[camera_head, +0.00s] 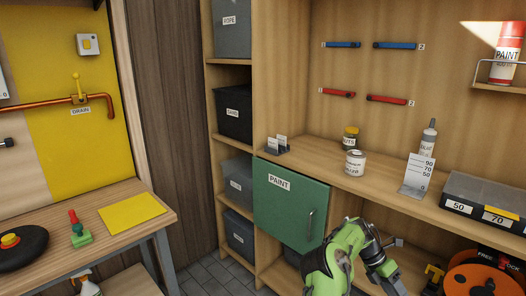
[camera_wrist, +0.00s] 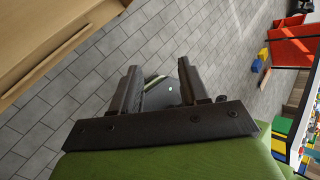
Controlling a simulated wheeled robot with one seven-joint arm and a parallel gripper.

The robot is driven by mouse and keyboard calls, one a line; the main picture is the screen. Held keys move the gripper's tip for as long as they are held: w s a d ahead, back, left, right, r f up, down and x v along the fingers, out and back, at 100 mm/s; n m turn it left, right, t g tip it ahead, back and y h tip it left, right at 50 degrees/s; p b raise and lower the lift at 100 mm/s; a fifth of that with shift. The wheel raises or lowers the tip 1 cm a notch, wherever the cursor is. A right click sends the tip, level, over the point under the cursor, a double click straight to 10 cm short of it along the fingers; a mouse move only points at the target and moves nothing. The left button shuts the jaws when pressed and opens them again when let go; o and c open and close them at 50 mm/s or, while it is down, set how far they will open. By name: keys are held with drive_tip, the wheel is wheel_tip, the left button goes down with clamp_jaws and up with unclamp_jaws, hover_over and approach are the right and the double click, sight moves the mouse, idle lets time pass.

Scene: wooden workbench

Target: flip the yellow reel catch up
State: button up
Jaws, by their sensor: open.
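An orange reel (camera_head: 462,273) sits low at the right in the head view, partly cut off by the picture's bottom edge. A black plate marked FREE and LOCK (camera_head: 497,258) is at the reel's top. My gripper (camera_head: 397,243) is left of the reel, below the bench top, and apart from it. In the wrist view my gripper (camera_wrist: 165,88) is open and empty, with grey floor tiles beyond; the reel does not show there.
A green PAINT door (camera_head: 288,205) is shut left of my arm. The bench top (camera_head: 320,160) above carries jars, a tube, a marked stand (camera_head: 415,178) and a dark box of weights (camera_head: 485,195). A side table (camera_head: 150,198) stands at the left.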

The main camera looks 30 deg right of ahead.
drive_tip(key=w+a+r+m+t, duration=0.4)
drive_tip(key=w+a+r+m, duration=0.1)
drive_tip(key=w+a+r, duration=0.3)
drive_tip(key=w+a+r+m+t+y, duration=0.1)
drive_tip(key=a+r+m+t, duration=0.1)
drive_tip(key=a+r, duration=0.35)
drive_tip(key=w+a+r+m+t, duration=0.1)
drive_tip(key=a+r+m+t, duration=0.1)
drive_tip(key=a, duration=0.6)
drive_tip(key=w+a+r+m+t+y, duration=0.1)
drive_tip(key=a+r+m+t, duration=0.1)
drive_tip(key=a+r, duration=0.35)
drive_tip(key=s+a+m+t, duration=0.25)
drive_tip(key=s+a, duration=0.45)
drive_tip(key=a, duration=0.4)
drive_tip(key=s+a+m+t, duration=0.2)
drive_tip(key=s+a+m, duration=0.1)
drive_tip(key=s+a, duration=0.55)
wheel_tip(320, 180, up, 17)
drive_tip(key=w+a+p, duration=0.1)
drive_tip(key=w+p, duration=0.1)
drive_tip(key=p, duration=1.5)
drive_tip(key=shift+a+r+g+y, duration=0.2)
drive_tip(key=shift+g+y, duration=0.1)
drive_tip(key=shift+g, duration=0.05)
drive_tip(key=shift+f, duration=0.1)
